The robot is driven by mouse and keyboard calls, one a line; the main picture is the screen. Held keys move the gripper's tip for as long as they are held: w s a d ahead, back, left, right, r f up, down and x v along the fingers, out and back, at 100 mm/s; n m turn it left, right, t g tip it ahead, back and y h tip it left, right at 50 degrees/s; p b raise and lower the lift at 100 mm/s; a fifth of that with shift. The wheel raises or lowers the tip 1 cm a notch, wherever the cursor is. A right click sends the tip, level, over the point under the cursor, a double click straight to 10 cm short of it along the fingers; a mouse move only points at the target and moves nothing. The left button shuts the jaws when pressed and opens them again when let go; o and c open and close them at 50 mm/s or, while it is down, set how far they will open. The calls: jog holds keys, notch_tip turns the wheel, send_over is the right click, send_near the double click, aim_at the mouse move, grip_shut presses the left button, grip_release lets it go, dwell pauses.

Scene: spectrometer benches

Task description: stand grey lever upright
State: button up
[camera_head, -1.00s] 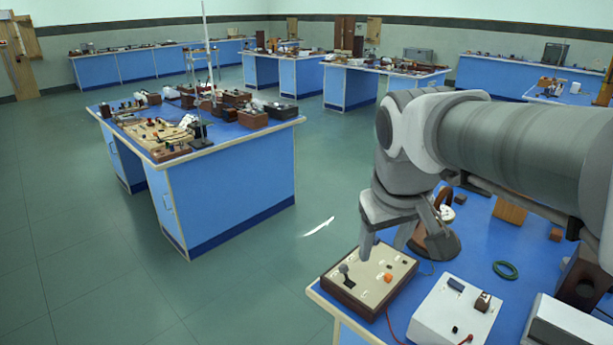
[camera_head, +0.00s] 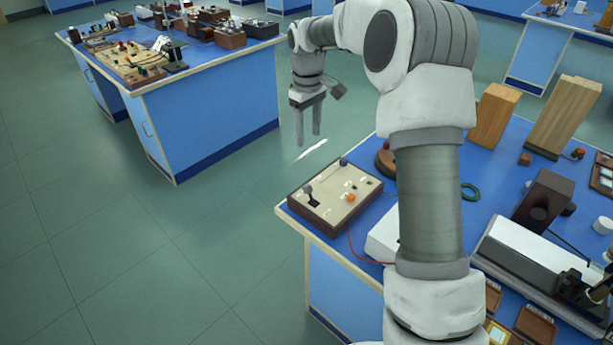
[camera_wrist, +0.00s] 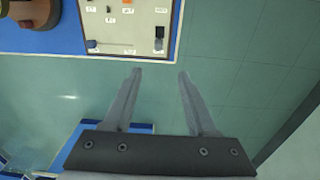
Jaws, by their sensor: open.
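A control box (camera_head: 325,215) with a cream top and brown sides sits at the bench's left corner. It has two grey-knobbed levers. One lever (camera_head: 310,195) rises from a black slot near the left corner, and another (camera_head: 343,162) is at the back corner. In the wrist view one lever (camera_wrist: 93,44) seems to lean over with a thin rod beside it; the other (camera_wrist: 158,34) shows a black base. I cannot tell which is meant. My gripper (camera_head: 308,138) is open and empty, pointing down beyond the box's back edge. Its fingers (camera_wrist: 159,75) are apart from both levers.
An orange knob (camera_head: 350,197) is on the box top. A red wire (camera_head: 352,243) runs from the box toward a white unit (camera_head: 382,240), partly hidden by my arm. Open floor is left of the bench.

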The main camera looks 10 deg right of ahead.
aim_at(308, 186)
jog(key=f, duration=1.2)
jog(key=w+f, duration=0.1)
jog(key=f, duration=0.6)
grip_shut()
